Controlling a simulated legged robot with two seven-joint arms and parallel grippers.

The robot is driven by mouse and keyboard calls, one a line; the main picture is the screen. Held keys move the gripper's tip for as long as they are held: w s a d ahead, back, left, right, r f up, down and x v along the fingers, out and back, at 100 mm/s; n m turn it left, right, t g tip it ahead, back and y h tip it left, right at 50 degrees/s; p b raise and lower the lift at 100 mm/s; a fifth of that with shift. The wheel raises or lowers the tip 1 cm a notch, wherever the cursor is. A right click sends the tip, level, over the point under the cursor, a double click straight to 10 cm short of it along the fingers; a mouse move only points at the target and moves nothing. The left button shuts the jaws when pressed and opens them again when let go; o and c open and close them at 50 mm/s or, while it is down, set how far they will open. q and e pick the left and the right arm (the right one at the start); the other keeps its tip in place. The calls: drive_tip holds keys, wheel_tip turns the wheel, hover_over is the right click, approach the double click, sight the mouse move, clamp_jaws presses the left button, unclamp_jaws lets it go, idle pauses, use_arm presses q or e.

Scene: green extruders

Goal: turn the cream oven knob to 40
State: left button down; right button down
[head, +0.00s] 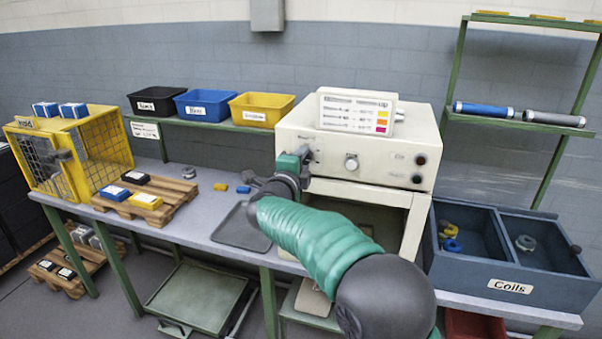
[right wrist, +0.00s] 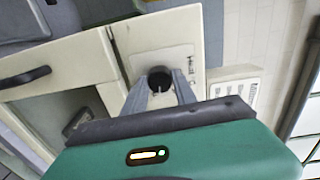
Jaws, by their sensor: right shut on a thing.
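The cream oven (head: 385,150) stands on the bench in the middle of the head view. My right gripper (head: 306,154) is at the left part of its front panel. In the right wrist view, the gripper's two grey fingers (right wrist: 161,92) are shut on a dark round knob (right wrist: 160,78), one on each side. A short pale mark shows on the knob, pointing toward the gripper. In the head view the gripper hides most of this knob, and I cannot read its scale. My left gripper is not in view.
A second, pale knob (head: 351,163) sits to the right on the panel, with a red button (head: 421,160) further right. A temperature card (head: 356,112) stands on the oven. A dark tray (head: 241,228) lies below my forearm. The blue coils bin (head: 511,285) stands at the right.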

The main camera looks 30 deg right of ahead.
drive_tip(key=shift+s+f+m+b, duration=0.1)
drive_tip(key=shift+f+m+b, duration=0.15)
drive_tip(key=shift+m+b, duration=0.7)
drive_tip(key=shift+s+f+m+b, duration=0.1)
drive_tip(key=shift+f+m+b, duration=0.1)
drive_tip(key=shift+m+b, duration=0.7)
drive_tip(key=shift+w, duration=0.1)
drive_tip(key=c, duration=1.1)
unclamp_jaws()
drive_tip(key=shift+r, duration=0.1)
drive_tip(key=shift+o, duration=0.5)
drive_tip(key=shift+r, duration=0.1)
drive_tip(key=v, duration=1.6)
drive_tip(key=shift+s+a, duration=0.15)
drive_tip(key=shift+s, duration=0.25)
